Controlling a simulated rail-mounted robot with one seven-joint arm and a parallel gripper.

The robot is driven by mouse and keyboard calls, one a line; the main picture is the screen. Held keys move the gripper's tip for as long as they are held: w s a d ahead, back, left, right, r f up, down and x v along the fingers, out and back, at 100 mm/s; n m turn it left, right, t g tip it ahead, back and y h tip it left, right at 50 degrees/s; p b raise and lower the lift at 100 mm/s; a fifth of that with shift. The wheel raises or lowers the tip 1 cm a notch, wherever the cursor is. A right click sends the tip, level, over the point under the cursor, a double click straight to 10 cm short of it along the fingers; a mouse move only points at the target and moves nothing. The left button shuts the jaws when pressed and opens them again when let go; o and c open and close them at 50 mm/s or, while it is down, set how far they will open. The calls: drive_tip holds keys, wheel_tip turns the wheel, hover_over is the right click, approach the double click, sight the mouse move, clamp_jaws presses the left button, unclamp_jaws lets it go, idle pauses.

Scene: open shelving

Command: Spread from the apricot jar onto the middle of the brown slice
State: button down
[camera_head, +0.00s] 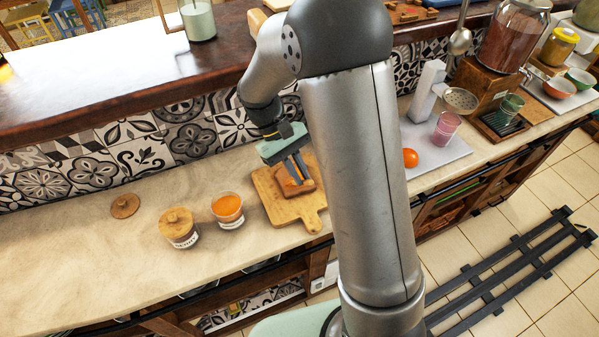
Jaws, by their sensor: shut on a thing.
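The brown slice (305,187) lies on a wooden cutting board (268,199) with a handle toward the front. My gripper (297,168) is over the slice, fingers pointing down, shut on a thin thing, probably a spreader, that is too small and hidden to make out. A small orange patch shows at the slice by the fingertips; I cannot tell whether it is on the slice or on the held thing. The open glass jar with orange contents, the apricot jar (228,209), stands left of the board.
A second jar with a wooden lid (178,228) stands left of the open jar. A loose wooden lid (125,205) lies further left. The counter (60,255) is clear at far left. A tomato-like orange fruit (411,158) and a pink glass (446,128) stand right of my arm.

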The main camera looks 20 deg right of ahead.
drive_tip(key=shift+s, duration=0.1)
drive_tip(key=shift+s+f, duration=0.1)
drive_tip(key=shift+s, duration=0.6)
drive_tip(key=shift+w, duration=0.15)
drive_tip(key=shift+w, duration=0.65)
drive_tip(key=shift+r+p, duration=0.65)
drive_tip(key=shift+w, duration=0.15)
